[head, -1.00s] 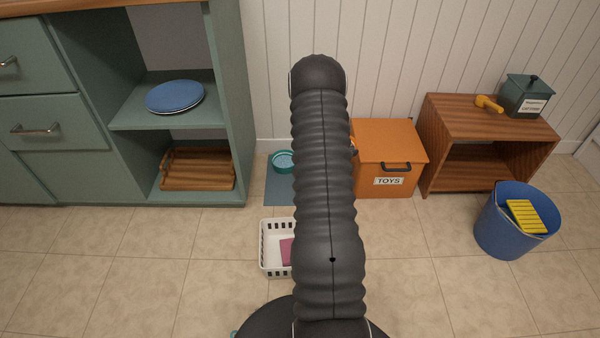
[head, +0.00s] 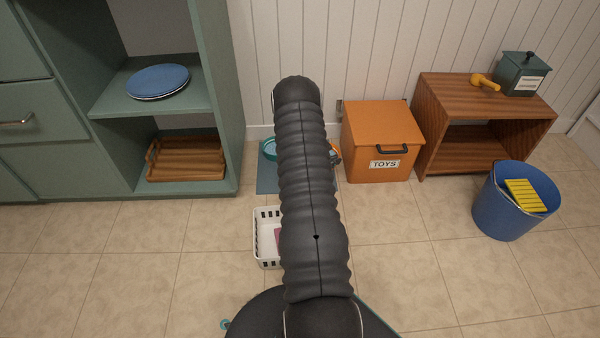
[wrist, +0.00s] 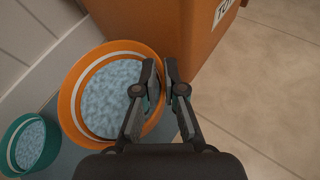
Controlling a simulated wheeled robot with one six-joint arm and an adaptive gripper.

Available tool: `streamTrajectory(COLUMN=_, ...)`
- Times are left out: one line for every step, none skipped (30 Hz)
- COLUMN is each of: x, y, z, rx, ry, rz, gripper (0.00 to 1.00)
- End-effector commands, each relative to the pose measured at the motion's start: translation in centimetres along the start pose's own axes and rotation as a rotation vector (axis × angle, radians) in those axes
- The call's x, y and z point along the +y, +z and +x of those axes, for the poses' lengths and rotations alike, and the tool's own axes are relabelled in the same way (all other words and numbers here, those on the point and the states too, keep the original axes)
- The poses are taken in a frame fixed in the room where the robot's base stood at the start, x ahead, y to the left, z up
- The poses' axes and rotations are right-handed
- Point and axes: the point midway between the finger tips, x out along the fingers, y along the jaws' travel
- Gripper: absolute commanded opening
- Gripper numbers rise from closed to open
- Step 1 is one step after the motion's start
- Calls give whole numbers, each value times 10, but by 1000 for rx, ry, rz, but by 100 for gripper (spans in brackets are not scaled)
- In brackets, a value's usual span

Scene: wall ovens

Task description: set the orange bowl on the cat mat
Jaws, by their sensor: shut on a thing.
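The orange bowl (wrist: 70,123) has a pale band inside its rim and a speckled pale blue inside. My gripper (wrist: 161,65) is shut on its right rim in the wrist view. In the head view only a sliver of the bowl (head: 335,152) shows beside my arm. The blue-grey cat mat (head: 267,184) lies on the floor by the wall, partly behind my arm; it also shows below the bowl in the wrist view (wrist: 65,158). I cannot tell whether the bowl touches the mat. A teal bowl (head: 269,149) stands on the mat's left part.
An orange toy box (head: 383,135) stands close right of the bowl. A white basket (head: 266,240) is in front of the mat. A wooden shelf (head: 480,90) and a blue bucket (head: 490,205) stand further right, a green cabinet (head: 222,90) left. Floor between basket and bucket is clear.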

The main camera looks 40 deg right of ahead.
Motion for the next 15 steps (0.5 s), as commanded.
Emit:
streamTrajectory(x=6, y=-10, z=-5, rx=2, ry=3, rz=-3, gripper=0)
streamTrajectory(x=9, y=-15, z=-7, rx=2, ry=4, rz=-3, gripper=0)
streamTrajectory(x=14, y=-23, z=-11, rx=2, ry=5, rz=-3, gripper=0)
streamTrajectory(x=18, y=-28, z=-14, rx=2, ry=4, rz=-3, gripper=0)
streamTrajectory(x=21, y=-34, z=-16, rx=2, ry=5, rz=-4, gripper=0)
streamTrajectory(x=25, y=-41, z=-20, rx=2, ry=4, rz=-3, gripper=0)
streamTrajectory(x=29, y=-46, z=-22, rx=2, ry=4, rz=-2, gripper=0)
streamTrajectory(x=32, y=-52, z=-25, rx=2, ry=5, rz=-3, gripper=0)
streamTrajectory(x=36, y=-59, z=-28, rx=2, ry=3, rz=-2, gripper=0)
streamTrajectory(x=40, y=-64, z=-31, rx=1, ry=5, rz=-2, gripper=0)
streamTrajectory(x=43, y=-69, z=-34, rx=1, ry=4, rz=-1, gripper=0)
streamTrajectory(x=46, y=-76, z=-36, rx=1, ry=3, rz=-2, gripper=0)
streamTrajectory(x=49, y=-80, z=-39, rx=1, ry=4, rz=-2, gripper=0)
streamTrajectory(x=52, y=-84, z=-41, rx=0, ry=3, rz=-1, gripper=0)
streamTrajectory(x=55, y=-88, z=-43, rx=0, ry=3, rz=-1, gripper=0)
